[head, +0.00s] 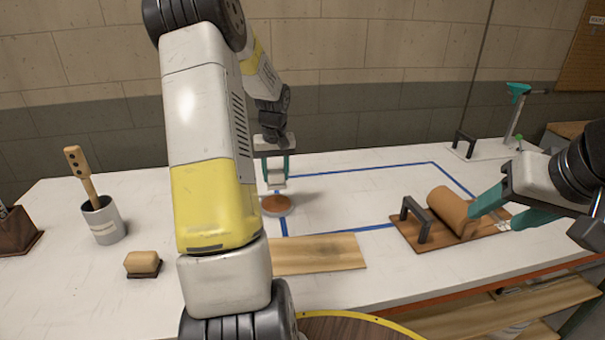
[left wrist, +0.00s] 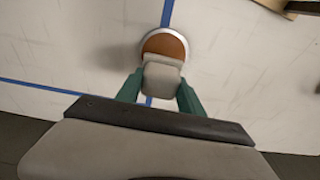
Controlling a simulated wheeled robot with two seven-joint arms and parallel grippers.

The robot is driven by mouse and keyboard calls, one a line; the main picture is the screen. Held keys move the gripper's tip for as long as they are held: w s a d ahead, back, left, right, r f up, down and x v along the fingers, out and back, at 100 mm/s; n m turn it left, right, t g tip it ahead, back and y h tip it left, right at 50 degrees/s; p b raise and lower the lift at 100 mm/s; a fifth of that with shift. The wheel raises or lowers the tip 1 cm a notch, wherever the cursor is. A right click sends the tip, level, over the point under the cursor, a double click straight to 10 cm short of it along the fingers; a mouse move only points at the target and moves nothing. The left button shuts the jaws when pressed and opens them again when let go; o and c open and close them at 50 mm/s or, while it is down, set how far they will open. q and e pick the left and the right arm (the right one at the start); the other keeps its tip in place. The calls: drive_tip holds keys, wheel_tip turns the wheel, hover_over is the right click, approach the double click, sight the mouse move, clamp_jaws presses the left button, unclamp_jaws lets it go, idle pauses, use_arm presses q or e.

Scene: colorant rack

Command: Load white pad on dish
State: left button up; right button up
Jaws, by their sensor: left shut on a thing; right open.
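My left gripper (head: 277,172) is shut on the white pad (head: 277,181), a small pale block. In the left wrist view the pad (left wrist: 162,80) sits between the green fingers of the gripper (left wrist: 158,92). The dish (head: 276,205) is a round, shallow piece with a brown inside and a pale rim, on the white table. The pad is just above the dish in the head view and overlaps the near part of the dish (left wrist: 165,44) in the left wrist view. I cannot tell whether they touch. My right gripper (head: 502,208) is open beside a brown roll.
The brown roll (head: 450,207) lies on a wooden board (head: 413,235) with a black handle at the right. A wooden plank (head: 320,254) lies at the front. A grey cup (head: 104,222) with a wooden tool and a small tan block (head: 142,262) stand left. Blue tape marks the table's middle.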

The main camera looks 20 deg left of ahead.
use_arm(q)
drive_tip(key=shift+a+f, duration=0.1)
drive_tip(key=shift+a, duration=0.1)
drive_tip(key=shift+f, duration=2.85)
drive_tip(key=shift+f, duration=0.6)
drive_tip(key=shift+r, duration=3.55)
drive_tip(key=shift+s, duration=0.1)
